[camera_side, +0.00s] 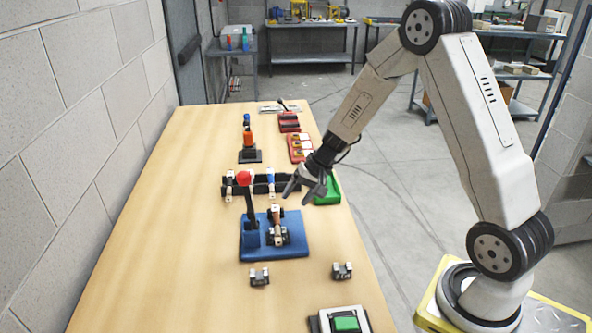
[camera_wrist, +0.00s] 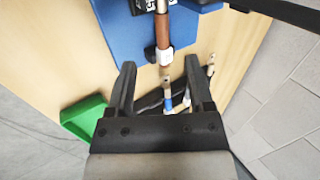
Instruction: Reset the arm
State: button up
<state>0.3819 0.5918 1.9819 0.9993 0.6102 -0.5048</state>
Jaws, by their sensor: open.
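My gripper (camera_side: 308,190) is open and empty above the table, to the upper right of a blue base plate (camera_side: 297,244). On that plate stand a black lever with a red ball knob (camera_side: 244,178) and a copper-coloured rod piece (camera_side: 277,225). In the wrist view my gripper's two dark fingers (camera_wrist: 160,88) are spread apart. The blue plate (camera_wrist: 185,30) and the copper-coloured rod (camera_wrist: 162,30) with a white collar show beyond the fingertips. I cannot tell the exact height of the fingers above the table.
A green tray (camera_side: 328,190) lies close to my gripper; it also shows in the wrist view (camera_wrist: 84,117). A black rack (camera_side: 262,187) holds several small items behind the plate. Small metal blocks (camera_side: 342,271) stand in front. A block wall (camera_side: 70,120) borders the left.

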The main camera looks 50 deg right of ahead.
jog(key=s+a+r+n+h, duration=0.2)
jog(key=s+a+n, duration=0.2)
jog(key=s, duration=0.4)
jog(key=s+a+r+n+g+h, duration=0.1)
jog(key=s+a+r+n+h, duration=0.1)
jog(key=s, duration=0.6)
jog(key=shift+a+r+n+g+h, duration=0.3)
jog(key=shift+a+r+n, duration=0.3)
jog(key=shift+a+n, duration=0.65)
